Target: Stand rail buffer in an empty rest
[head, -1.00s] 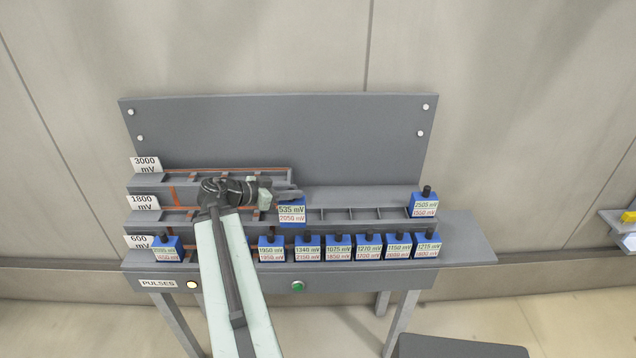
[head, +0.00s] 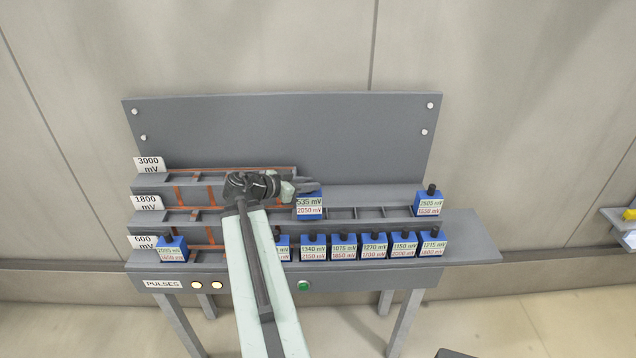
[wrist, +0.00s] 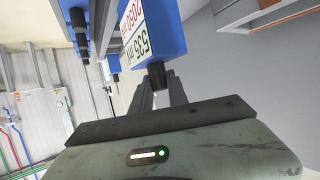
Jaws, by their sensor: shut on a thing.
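The buffer my gripper (head: 312,187) holds is a blue block (head: 309,212) labelled 535 mV over 2050 mV. In the wrist view the same block (wrist: 150,35) hangs from its dark knob, which sits between my fingers (wrist: 163,95). In the head view it is upright in front of the middle rail row, at the right end of the copper-lined part. Whether it touches the shelf I cannot tell. The divided rests (head: 355,213) to its right on the middle row look empty up to a blue buffer (head: 428,203) labelled 2505 mV.
The lowest row holds a blue buffer (head: 172,249) at the left and several more, such as the 1075 mV one (head: 344,246), at the right. My arm hides part of that row. A green button (head: 303,286) and two lit lamps (head: 196,285) are on the front.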

